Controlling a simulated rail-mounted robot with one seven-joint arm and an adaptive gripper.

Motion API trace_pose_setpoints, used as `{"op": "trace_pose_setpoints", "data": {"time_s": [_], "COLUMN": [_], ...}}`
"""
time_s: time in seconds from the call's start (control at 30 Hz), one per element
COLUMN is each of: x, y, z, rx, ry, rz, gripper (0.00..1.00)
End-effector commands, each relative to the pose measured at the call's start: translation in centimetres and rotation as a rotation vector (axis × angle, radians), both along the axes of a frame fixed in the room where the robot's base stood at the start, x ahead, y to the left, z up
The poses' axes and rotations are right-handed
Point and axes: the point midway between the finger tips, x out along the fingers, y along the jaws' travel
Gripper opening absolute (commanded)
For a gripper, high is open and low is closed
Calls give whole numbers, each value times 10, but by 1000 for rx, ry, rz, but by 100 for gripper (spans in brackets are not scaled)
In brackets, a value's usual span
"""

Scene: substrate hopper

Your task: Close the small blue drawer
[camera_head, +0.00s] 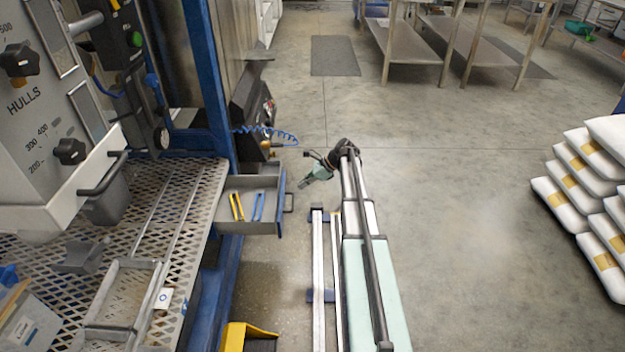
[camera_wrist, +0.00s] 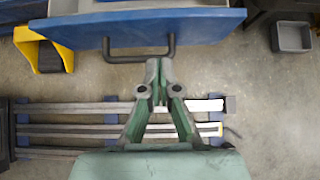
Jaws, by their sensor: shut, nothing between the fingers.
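The small blue drawer stands open from the blue frame, with a grey tray (camera_head: 232,186) and a blue front (camera_head: 281,215). Its dark handle (camera_head: 290,202) faces right. Yellow tools (camera_head: 236,207) and blue tools (camera_head: 259,206) lie inside. In the wrist view the blue front (camera_wrist: 200,24) crosses the top, with the bar handle (camera_wrist: 110,58) below. My gripper (camera_head: 303,184) is shut and empty, just outside the drawer front.
My rail (camera_head: 318,260) runs along the floor beside the drawer. A yellow bin (camera_head: 236,336) is at the bottom, and a coiled blue hose (camera_head: 262,131) hangs above the drawer. White sacks (camera_head: 568,195) are stacked at far right. The floor (camera_head: 460,200) between is clear.

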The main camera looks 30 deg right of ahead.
Motion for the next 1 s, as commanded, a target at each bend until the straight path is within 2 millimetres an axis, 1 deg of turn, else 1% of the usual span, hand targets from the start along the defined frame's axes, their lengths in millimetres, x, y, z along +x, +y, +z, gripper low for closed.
{"op": "trace_pose_setpoints", "data": {"time_s": [0.03, 0.1, 0.3, 0.4, 0.67, 1.0], "x": [4, 8, 21, 24, 25, 26], "y": [6, 15, 36, 41, 44, 41], "z": [-10, -15, -13, -12, -11, -10], "rx": [0, 0, -1, 0, 0, 0], "ry": [1, 1, -1, -1, 0, 1], "rz": [1, 2, 1, -1, -1, -9], "gripper": [0, 0, 0, 0, 0, 0]}}
